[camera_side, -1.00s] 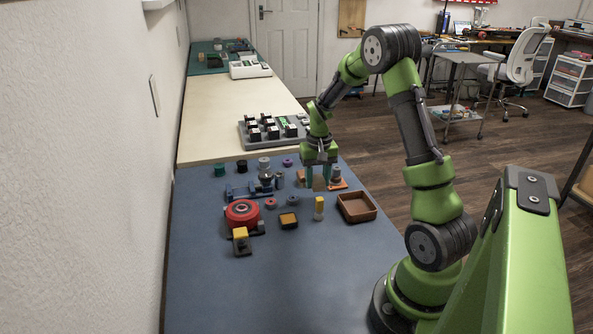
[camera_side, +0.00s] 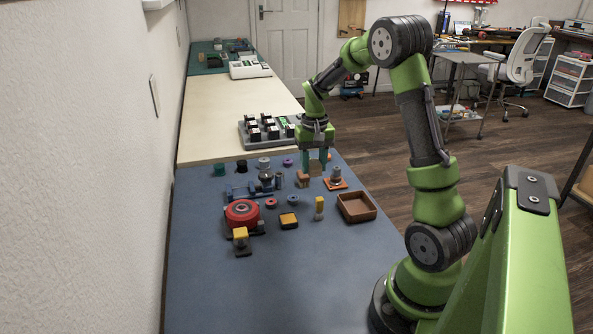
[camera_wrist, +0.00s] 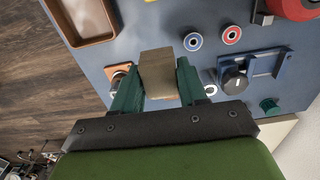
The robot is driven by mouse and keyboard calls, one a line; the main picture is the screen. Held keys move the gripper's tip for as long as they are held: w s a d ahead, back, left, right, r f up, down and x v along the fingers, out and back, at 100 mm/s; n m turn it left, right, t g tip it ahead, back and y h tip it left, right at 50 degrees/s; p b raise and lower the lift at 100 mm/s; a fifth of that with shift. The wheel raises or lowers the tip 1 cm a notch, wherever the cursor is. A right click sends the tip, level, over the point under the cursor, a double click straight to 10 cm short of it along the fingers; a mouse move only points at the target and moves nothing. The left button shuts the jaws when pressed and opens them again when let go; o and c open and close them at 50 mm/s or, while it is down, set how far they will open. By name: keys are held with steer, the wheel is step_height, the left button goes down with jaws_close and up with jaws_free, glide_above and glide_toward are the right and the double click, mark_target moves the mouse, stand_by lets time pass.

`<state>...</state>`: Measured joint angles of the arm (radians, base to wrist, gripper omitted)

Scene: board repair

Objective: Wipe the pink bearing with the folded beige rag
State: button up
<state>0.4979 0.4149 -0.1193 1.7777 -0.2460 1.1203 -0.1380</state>
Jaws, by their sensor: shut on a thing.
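My gripper (camera_side: 315,165) is shut on the folded beige rag (camera_side: 316,169), above the far right part of the blue mat. In the wrist view the rag (camera_wrist: 158,75) shows as a tan block between the green fingers (camera_wrist: 158,85). The pink bearing (camera_side: 271,203) is a small ring lying flat on the mat, left of and nearer than my gripper, beside a red wheel. It appears to be the pinkish-red ring (camera_wrist: 232,34) in the wrist view, apart from the rag.
A blue ring (camera_side: 292,200) lies right of the pink bearing. A yellow upright piece (camera_side: 319,207), a brown tray (camera_side: 341,207) and an orange plate with a grey part (camera_side: 336,180) stand around. The red wheel (camera_side: 236,213) is at left. The near mat is clear.

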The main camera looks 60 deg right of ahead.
steer(key=w+a+r+n, duration=0.1)
steer(key=w+a+n, duration=0.2)
steer(key=w+a, duration=0.45)
step_height(320, 180, up, 3)
steer(key=n, duration=0.6)
glide_above(241, 202)
steer(key=shift+s+a+f, duration=0.1)
steer(key=shift+a+f, duration=0.05)
steer(key=shift+f, duration=3.25)
steer(key=shift+s+a+f, duration=0.35)
steer(key=shift+a+f, duration=0.05)
steer(key=shift+f, duration=0.25)
steer(key=shift+c, duration=0.4)
steer(key=shift+s+a, duration=1.05)
steer(key=shift+s, duration=0.05)
steer(key=shift+w+d, duration=1.4)
steer(key=shift+w+d+r, duration=0.1)
steer(key=shift+r, duration=0.1)
step_height(241, 202, up, 8)
